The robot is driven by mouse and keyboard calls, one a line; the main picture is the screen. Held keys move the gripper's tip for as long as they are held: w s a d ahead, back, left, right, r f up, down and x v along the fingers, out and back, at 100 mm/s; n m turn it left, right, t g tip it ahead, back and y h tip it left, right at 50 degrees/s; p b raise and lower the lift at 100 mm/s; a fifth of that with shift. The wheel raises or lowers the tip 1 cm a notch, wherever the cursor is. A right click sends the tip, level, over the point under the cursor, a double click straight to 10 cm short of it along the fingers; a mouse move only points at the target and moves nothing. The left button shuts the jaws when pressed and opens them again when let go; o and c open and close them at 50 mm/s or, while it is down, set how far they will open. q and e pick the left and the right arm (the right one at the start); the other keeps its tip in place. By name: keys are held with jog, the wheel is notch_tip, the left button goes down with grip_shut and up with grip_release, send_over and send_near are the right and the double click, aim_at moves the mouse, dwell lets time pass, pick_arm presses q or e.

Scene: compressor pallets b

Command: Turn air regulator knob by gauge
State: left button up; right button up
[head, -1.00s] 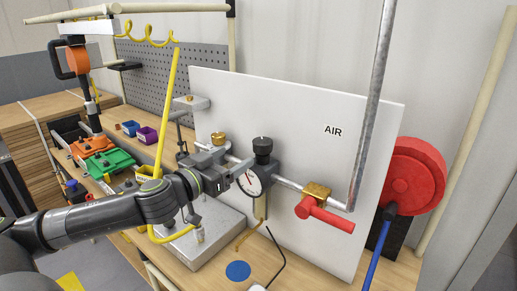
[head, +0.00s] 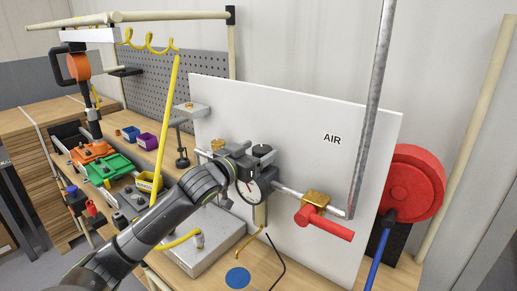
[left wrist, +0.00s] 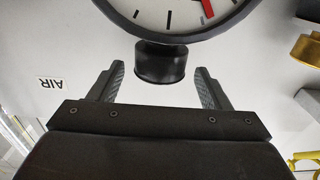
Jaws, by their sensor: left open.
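The black regulator knob (head: 263,149) sits on top of the air regulator on the white AIR panel (head: 300,125). My left gripper (head: 260,158) is at the knob, with its jaws open. In the left wrist view, which is upside down, the knob (left wrist: 160,64) lies between the two open fingertips (left wrist: 159,70), with a visible gap on each side. The round white gauge (left wrist: 180,14) with a red needle fills the top of that view, cut off by the edge. In the head view my wrist partly hides the gauge (head: 250,192). My right gripper is not in view.
A red-handled valve (head: 323,222) and a grey vertical pipe (head: 370,110) stand right of the regulator. A red hose reel (head: 410,185) is further right. A grey metal plate (head: 205,245) lies on the bench below my left arm. Coloured bins (head: 145,139) stand at left.

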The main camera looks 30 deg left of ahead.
pick_arm(q)
jog(key=shift+w, duration=0.4)
jog(key=c, duration=1)
